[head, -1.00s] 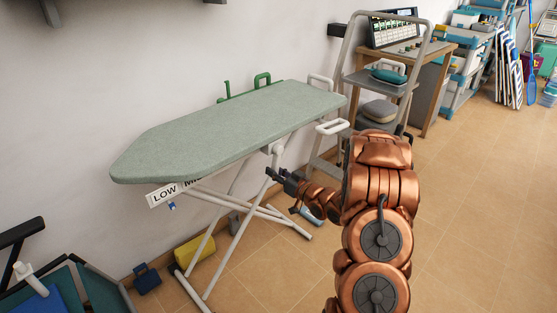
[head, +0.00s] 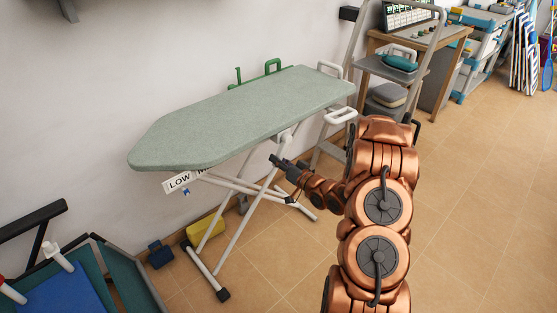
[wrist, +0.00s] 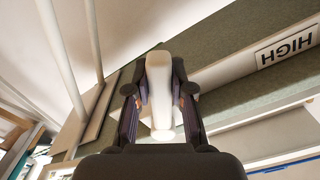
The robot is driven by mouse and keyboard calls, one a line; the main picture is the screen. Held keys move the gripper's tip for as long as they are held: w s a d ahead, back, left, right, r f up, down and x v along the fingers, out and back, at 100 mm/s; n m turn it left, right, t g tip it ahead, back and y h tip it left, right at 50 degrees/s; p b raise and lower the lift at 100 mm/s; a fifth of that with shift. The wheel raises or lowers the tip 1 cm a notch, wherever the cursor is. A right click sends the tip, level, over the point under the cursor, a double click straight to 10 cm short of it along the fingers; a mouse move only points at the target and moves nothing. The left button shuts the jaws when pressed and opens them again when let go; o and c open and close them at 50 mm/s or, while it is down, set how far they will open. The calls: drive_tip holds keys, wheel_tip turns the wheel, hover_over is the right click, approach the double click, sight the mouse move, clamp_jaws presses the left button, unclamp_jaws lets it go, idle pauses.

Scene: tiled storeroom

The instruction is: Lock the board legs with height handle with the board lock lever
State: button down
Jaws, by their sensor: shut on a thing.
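The ironing board (head: 240,115) with a grey-green top stands on white crossed legs (head: 250,219) by the wall. A strip under it reads LOW (head: 180,181), with a small blue marker (head: 186,192) just below; its middle label is partly hidden. The wrist view shows a HIGH label (wrist: 286,47) on the underside. My gripper (head: 275,158) is under the board near the upper legs. In the wrist view, my gripper (wrist: 159,92) is shut on a white lever (wrist: 158,66), its fingers on either side. The lever's far mounting is hard to make out.
A grey step ladder (head: 400,75) and a wooden table (head: 450,40) stand right of the board. A yellow roll (head: 206,228) and a blue weight (head: 160,254) lie by the legs. A bin (head: 130,275) is at lower left.

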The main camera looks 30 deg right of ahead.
drive_tip(key=c, duration=1)
unclamp_jaws()
drive_tip(key=v, duration=1.2)
